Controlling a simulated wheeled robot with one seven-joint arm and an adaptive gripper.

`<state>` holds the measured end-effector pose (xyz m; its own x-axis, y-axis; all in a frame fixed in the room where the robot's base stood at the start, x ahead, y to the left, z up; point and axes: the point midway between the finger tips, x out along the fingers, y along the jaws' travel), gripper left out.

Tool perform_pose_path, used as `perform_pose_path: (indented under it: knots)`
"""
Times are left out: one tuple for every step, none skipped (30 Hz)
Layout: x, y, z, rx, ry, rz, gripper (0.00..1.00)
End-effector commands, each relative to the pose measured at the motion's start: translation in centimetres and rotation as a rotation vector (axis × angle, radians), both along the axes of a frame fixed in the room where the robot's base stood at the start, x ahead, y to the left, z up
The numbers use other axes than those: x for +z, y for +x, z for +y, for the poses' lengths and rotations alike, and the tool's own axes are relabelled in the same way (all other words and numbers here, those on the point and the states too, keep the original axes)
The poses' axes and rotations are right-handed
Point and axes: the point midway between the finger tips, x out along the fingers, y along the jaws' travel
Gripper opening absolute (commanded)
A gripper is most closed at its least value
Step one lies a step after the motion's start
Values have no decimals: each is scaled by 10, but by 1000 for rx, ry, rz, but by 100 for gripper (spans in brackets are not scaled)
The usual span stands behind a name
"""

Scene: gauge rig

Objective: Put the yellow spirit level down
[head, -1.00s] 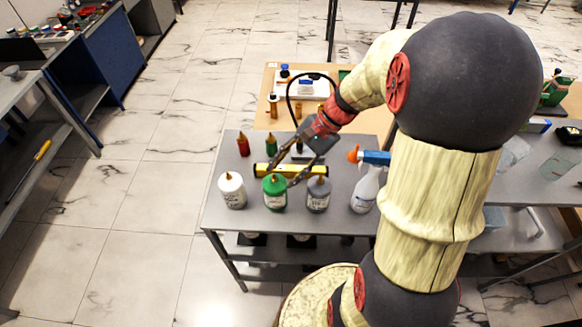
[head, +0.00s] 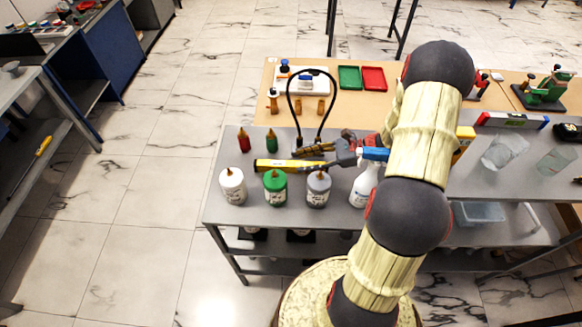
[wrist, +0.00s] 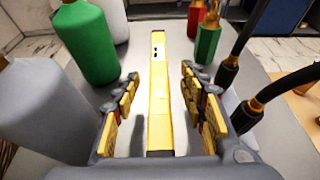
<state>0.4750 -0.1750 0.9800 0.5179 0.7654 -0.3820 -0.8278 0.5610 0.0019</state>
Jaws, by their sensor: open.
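The yellow spirit level (head: 270,164) lies on the grey bench top behind a row of bottles. In the wrist view the level (wrist: 159,75) runs lengthwise away from me between my fingers, with a gap on both sides. My gripper (head: 318,156) is open, low over the level's right part, and comes in from the right. In the wrist view its yellow-padded fingers (wrist: 160,100) stand apart on either side of the level. The level's near end is hidden by the gripper in the head view.
White (head: 233,187), green (head: 275,190) and grey (head: 318,191) bottles stand in front of the level. Red (head: 244,141) and green (head: 271,142) small bottles stand behind it. A spray bottle (head: 363,186) is near my wrist. A black looped cable (head: 290,95) arches behind the gripper.

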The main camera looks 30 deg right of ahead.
Motion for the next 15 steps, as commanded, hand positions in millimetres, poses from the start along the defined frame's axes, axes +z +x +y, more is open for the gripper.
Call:
perform_pose_path:
  knots:
    - [-2, 1, 3, 1, 0, 0, 42]
    - [-2, 2, 4, 1, 0, 0, 42]
    - [-4, 4, 7, 2, 0, 1, 42]
    - [-5, 5, 9, 2, 0, 1, 42]
    - [-7, 7, 12, 2, 0, 1, 42]
    - [-9, 9, 17, 3, -1, 1, 42]
    - [-11, 11, 20, 4, 0, 1, 42]
    - [-13, 13, 23, 3, -1, 1, 42]
    - [-16, 17, 28, 4, -1, 0, 42]
    - [-17, 19, 32, 4, -1, 0, 42]
    - [-19, 21, 35, 4, -1, 0, 42]
    - [-20, 23, 38, 4, 0, -1, 42]
    - [-21, 25, 40, 3, -1, 0, 42]
    - [-21, 25, 41, 3, -1, 0, 42]
    - [-21, 26, 41, 2, -2, -1, 42]
